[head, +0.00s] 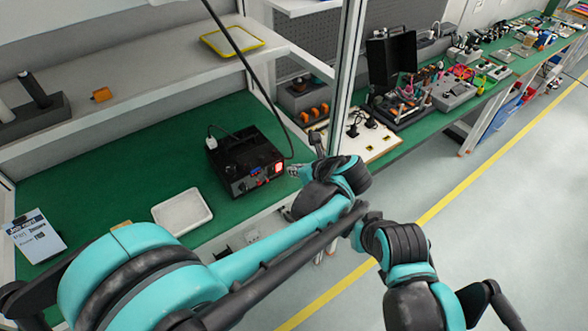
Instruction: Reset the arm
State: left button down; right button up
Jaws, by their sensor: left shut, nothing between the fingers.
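My left arm comes in from the lower left and reaches up over the front edge of the green workbench. My left gripper (297,170) is at its far end, small and partly hidden by the teal and black wrist. It is shut and empty, just right of a black device with a lit red display (245,160). I cannot tell whether it touches the bench. More teal and black arm links of mine fill the lower middle. My right gripper cannot be made out.
A white tray (182,212) and a printed card (36,237) lie on the green bench (95,165). A yellow-rimmed tray (232,41) is on the shelf above. A metal post (347,75) rises behind the wrist. A cluttered bench continues right; the floor (500,215) there is clear.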

dwell(0.3)
pick_arm(q)
jog(key=s+a+n+g+h+b, duration=0.1)
jog(key=s+a+n, duration=0.2)
jog(key=a+n, duration=0.35)
jog(key=s+a+n+g+h+b, duration=0.1)
jog(key=s+a+n, duration=0.3)
jog(key=a+n, duration=0.3)
jog(key=s+a+f+n+h+b, duration=0.1)
jog(key=s+a+f+n+h, duration=0.1)
jog(key=s+a+n, duration=0.7)
jog(key=s+f+n, duration=0.1)
jog(key=s+n, duration=0.1)
jog(key=n, duration=0.5)
jog(key=shift+s+a+f+t+h, duration=0.2)
jog(key=shift+s+f+t+h, duration=0.1)
jog(key=shift+t+h, duration=0.1)
jog(key=shift+n, duration=0.25)
